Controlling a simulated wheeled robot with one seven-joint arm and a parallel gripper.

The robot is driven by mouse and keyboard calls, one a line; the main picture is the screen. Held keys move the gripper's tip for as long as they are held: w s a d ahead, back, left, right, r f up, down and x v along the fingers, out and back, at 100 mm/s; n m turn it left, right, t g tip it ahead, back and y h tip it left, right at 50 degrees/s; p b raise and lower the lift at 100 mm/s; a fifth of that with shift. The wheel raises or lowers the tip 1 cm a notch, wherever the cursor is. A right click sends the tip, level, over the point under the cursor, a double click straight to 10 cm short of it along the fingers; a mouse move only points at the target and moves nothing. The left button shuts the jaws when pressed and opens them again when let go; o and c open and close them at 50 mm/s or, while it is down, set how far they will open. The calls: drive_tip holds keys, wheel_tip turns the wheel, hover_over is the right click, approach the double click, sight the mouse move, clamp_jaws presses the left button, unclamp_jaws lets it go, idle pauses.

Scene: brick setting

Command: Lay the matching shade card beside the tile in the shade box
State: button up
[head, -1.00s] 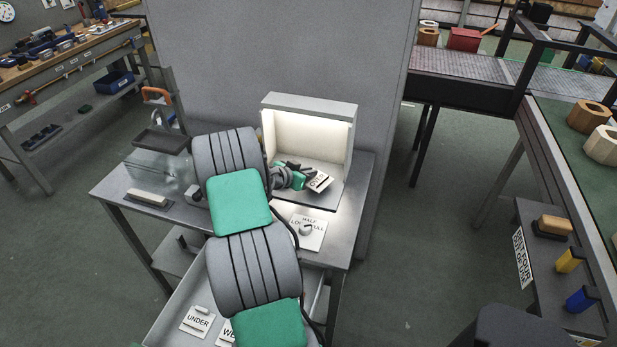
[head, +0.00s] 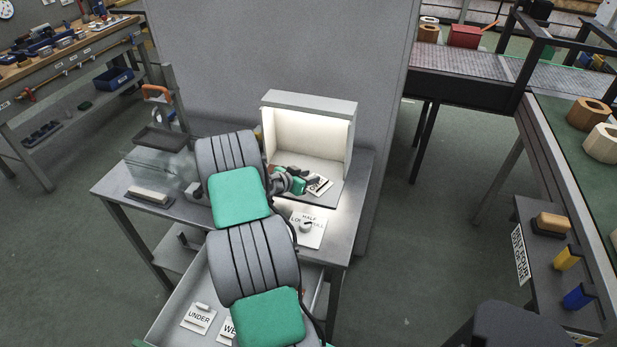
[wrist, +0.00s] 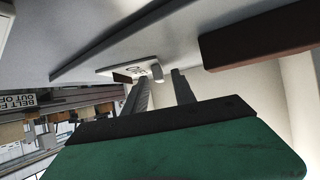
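The shade box (head: 308,97) stands lit on the grey bench, its open front toward me. My gripper (head: 308,182) reaches into it. The shade card (head: 321,187) is white and lies on the box floor, partly hidden by my gripper in the head view. In the wrist view the card (wrist: 113,70) shows lettering, a dark brown swatch and a small light knob. My gripper's fingers (wrist: 159,80) are apart there, with the knob seen between them and clear space on either side. The dark brown tile (wrist: 262,42) lies beside the card, with a gap between; my arm hides it in the head view.
A tray below holds a card marked UNDER (head: 198,318) and another partly hidden card. A pale block (head: 149,195) and a clear case (head: 158,170) are at the bench's left.

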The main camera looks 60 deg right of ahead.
drive_tip(key=shift+r, duration=0.1)
drive_tip(key=shift+w+a+r, duration=0.1)
drive_tip(key=shift+a+r, duration=0.05)
drive_tip(key=w+a+r+n+t+y+b, duration=0.1)
drive_tip(key=w+a+r+n+t+y, duration=0.2)
drive_tip(key=a, duration=0.8)
drive_tip(key=w+a+r+n+t+y, duration=0.15)
drive_tip(key=w+a+r, duration=0.4)
drive_tip(key=a, duration=0.55)
drive_tip(key=w+a+r+n+t+y+b, duration=0.1)
drive_tip(key=w+a+r+n, duration=0.3)
drive_tip(key=a, duration=0.7)
drive_tip(key=s+a+r+n+y, duration=0.1)
drive_tip(key=a+n, duration=0.3)
drive_tip(key=a, duration=0.4)
drive_tip(key=s+a+r+n+y, duration=0.2)
drive_tip(key=s+a+n+y, duration=0.1)
drive_tip(key=a, duration=0.5)
drive_tip(key=s+a+r+n+y, duration=0.2)
drive_tip(key=s+a+n, duration=0.2)
drive_tip(key=a, duration=0.5)
drive_tip(key=shift+s+n+t, duration=0.2)
drive_tip(key=shift+n+t, duration=0.25)
drive_tip(key=shift+n, duration=0.3)
